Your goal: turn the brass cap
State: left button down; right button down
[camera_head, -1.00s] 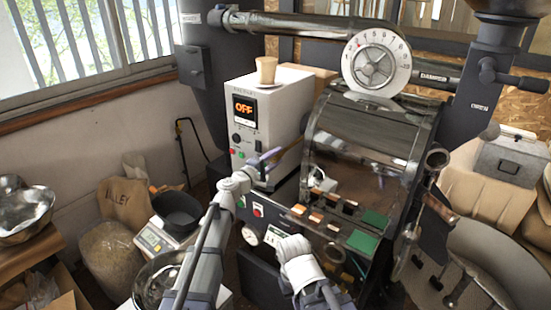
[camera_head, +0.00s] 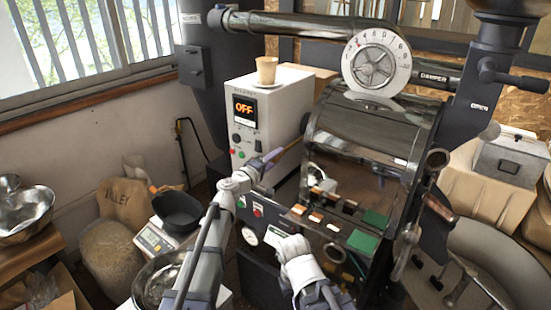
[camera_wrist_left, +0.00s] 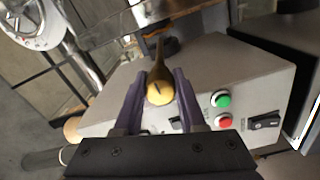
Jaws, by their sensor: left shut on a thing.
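The brass cap (camera_wrist_left: 160,92) shows in the left wrist view as a round, yellowish end with a dark slot, on a brown tapering handle. My left gripper (camera_wrist_left: 160,88) is shut on it, with a purple finger on each side. In the head view my left gripper (camera_head: 269,157) is at the front of the roaster, beside the white control box. The brown handle (camera_head: 289,147) runs from its fingertips up towards the drum; the cap itself is hidden there.
The white control box (camera_head: 262,118) reads OFF and carries a cup (camera_head: 266,70). The dark roaster drum (camera_head: 365,130) and damper dial (camera_head: 375,62) stand to the right. A scale (camera_head: 154,240) with a black bowl (camera_head: 178,211) and a sack (camera_head: 128,204) are at left.

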pick_arm(q)
jog(key=shift+c, duration=2.4)
grip_release()
jog(key=shift+s, duration=0.1)
jog(key=v, duration=0.7)
jog(key=shift+s+a, duration=0.2)
jog(key=shift+s, duration=0.05)
